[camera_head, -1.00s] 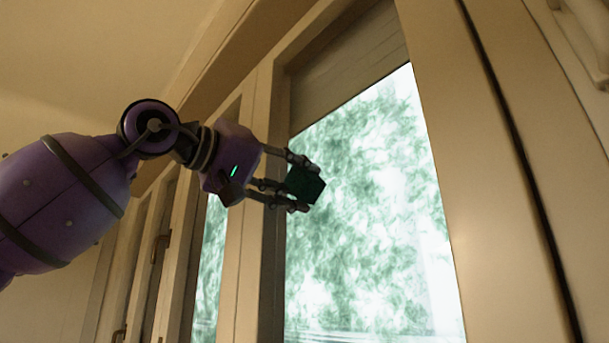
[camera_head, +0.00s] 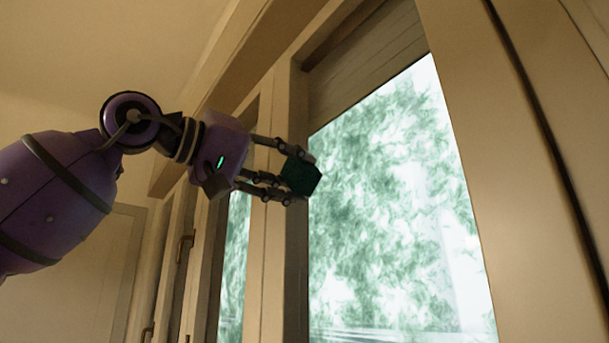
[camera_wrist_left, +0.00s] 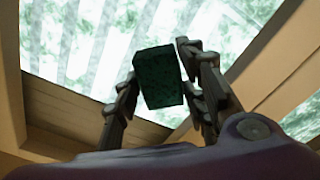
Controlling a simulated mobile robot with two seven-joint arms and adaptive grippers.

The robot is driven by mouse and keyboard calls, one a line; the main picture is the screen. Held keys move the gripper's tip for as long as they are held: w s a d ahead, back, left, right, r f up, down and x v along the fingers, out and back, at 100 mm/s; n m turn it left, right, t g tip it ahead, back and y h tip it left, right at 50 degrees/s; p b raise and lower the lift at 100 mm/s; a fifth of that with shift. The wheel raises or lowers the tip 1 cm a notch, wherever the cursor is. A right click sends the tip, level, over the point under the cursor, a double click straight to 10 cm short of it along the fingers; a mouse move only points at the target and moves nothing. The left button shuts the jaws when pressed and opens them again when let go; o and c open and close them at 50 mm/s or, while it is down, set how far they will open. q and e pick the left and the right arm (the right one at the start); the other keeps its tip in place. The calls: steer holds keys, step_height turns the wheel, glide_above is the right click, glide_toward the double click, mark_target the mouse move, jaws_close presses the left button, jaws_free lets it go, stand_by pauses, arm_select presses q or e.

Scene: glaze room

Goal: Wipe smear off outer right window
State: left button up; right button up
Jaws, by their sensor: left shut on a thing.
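My left gripper (camera_head: 290,173) is shut on a dark green sponge-like block (camera_head: 302,177). In the head view it holds the block at the left edge of the right window pane (camera_head: 400,215). Whether the block touches the glass cannot be told. In the left wrist view the block (camera_wrist_left: 158,78) sits between the fingers of my left gripper (camera_wrist_left: 160,80), with bright panes behind it. A pale vertical streak (camera_head: 455,260) shows near the right side of the pane; I cannot tell whether it is a smear. My right gripper is not in view.
A wooden frame post (camera_head: 268,240) stands left of the pane, with a narrower pane (camera_head: 233,260) beyond it. A slatted blind (camera_head: 365,60) covers the pane's top. A wide frame (camera_head: 500,170) borders it at right.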

arm_select(q)
steer(key=shift+s+a, duration=0.4)
steer(key=shift+a, duration=0.1)
steer(key=shift+a, duration=0.1)
steer(key=shift+v, duration=1.5)
